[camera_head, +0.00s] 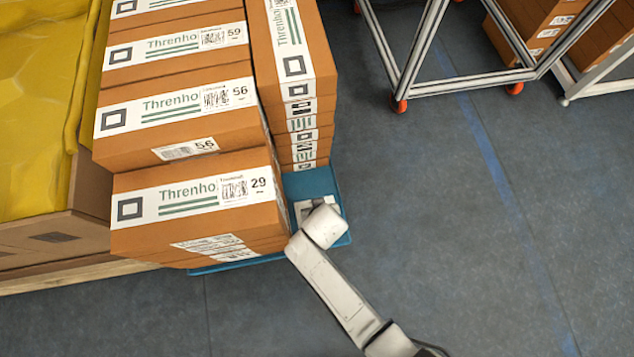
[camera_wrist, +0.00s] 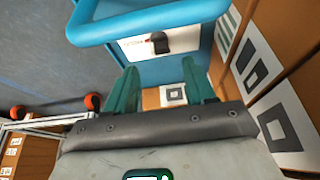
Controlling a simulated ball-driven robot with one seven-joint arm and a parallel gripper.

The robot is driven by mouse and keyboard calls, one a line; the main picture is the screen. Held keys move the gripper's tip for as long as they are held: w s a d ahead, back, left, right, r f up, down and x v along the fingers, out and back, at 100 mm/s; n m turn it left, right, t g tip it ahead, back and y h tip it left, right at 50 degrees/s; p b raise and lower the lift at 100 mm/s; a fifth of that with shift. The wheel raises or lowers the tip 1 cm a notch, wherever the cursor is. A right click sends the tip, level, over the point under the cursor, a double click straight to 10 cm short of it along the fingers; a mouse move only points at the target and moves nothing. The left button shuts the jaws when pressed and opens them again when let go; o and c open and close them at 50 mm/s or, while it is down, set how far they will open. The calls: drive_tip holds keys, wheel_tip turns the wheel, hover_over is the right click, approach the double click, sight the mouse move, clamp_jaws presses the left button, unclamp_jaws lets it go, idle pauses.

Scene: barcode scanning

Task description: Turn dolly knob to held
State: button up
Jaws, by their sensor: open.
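The blue dolly (camera_head: 318,182) stands under and beside the stacked orange boxes. In the wrist view its blue rail (camera_wrist: 150,17) crosses the top, above a white plate (camera_wrist: 184,39). On the plate sits a small dark knob (camera_wrist: 160,42) with a red mark at its left; the lettering is too small to read. My gripper (camera_wrist: 160,68) is open and empty, its two teal fingers spread just below the plate, apart from the knob as far as I can see. In the head view my arm's end covers part of the plate (camera_head: 302,208) and hides the fingers and the knob.
Orange boxes (camera_head: 185,113) stack high on the dolly and close in on the right in the wrist view. A yellow-lined carton (camera_head: 35,235) stands at the left. A wheeled metal frame (camera_head: 440,93) is at the back right. The grey floor at the right is clear.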

drive_tip(key=p+v, duration=0.1)
drive_tip(key=v, duration=0.4)
drive_tip(key=shift+p, duration=0.4)
drive_tip(key=s+d+r+m+g+h, duration=0.1)
drive_tip(key=s+d+r, duration=0.15)
drive_tip(key=d, duration=0.55)
drive_tip(key=s+d+r+m, duration=0.1)
drive_tip(key=d+r, duration=0.3)
drive_tip(key=d, duration=0.4)
drive_tip(key=s+d+r+m+g, duration=0.1)
drive_tip(key=s+d+r+g, duration=0.1)
drive_tip(key=s+d+r, duration=0.95)
wheel_tip(320, 180, up, 24)
drive_tip(key=p, duration=2.4)
drive_tip(key=shift+s+d+r, duration=0.25)
drive_tip(key=shift+d, duration=0.2)
